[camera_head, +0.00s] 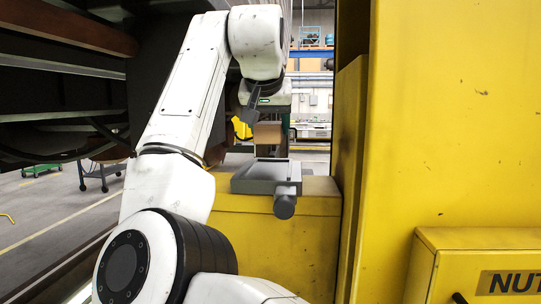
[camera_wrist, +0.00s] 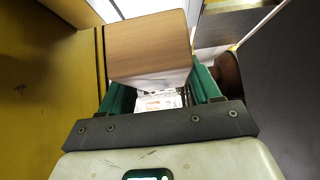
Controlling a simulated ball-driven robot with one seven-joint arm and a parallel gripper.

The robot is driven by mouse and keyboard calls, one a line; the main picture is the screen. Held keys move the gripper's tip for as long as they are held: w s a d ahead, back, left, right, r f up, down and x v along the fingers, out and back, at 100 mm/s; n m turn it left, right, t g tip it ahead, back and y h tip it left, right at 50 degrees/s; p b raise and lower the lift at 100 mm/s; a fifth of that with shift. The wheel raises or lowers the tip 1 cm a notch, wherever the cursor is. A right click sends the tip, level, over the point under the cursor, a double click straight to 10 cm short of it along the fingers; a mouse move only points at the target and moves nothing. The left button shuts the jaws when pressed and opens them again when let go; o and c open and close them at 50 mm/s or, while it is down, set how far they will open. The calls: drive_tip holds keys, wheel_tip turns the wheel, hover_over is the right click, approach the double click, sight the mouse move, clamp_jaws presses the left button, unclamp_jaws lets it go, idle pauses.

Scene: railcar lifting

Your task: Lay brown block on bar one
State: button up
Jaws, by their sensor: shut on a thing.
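The brown block (camera_head: 267,133) is a wood-coloured box in my gripper (camera_head: 270,112). In the wrist view, the block (camera_wrist: 147,45) sits between the green fingers of my gripper (camera_wrist: 162,85), which are shut on it. Its brown face is square to the camera and the lower side is pale. A yellow horizontal bar (camera_head: 270,225), likely bar one, juts from the yellow column, with a grey plate (camera_head: 264,174) on top. In the head view the block appears above the plate's far edge, with a gap between. How far behind it is, I cannot tell.
A tall yellow column (camera_head: 455,130) stands close on the right. The dark railcar underside (camera_head: 60,85) hangs at the upper left. A grey cylinder (camera_head: 285,206) sticks out at the plate's front. A dark cart (camera_head: 101,175) stands on the floor far left.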

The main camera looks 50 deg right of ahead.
sight(267, 130)
wheel_tip(267, 130, down, 2)
drive_tip(key=shift+d+f, duration=0.1)
drive_tip(key=shift+f+p, duration=0.35)
drive_tip(key=shift+f, duration=1.65)
drive_tip(key=o, duration=1.3)
drive_tip(key=shift+f, duration=0.1)
drive_tip(key=shift+c, duration=0.2)
drive_tip(key=b+v, duration=0.2)
drive_tip(key=v, duration=1)
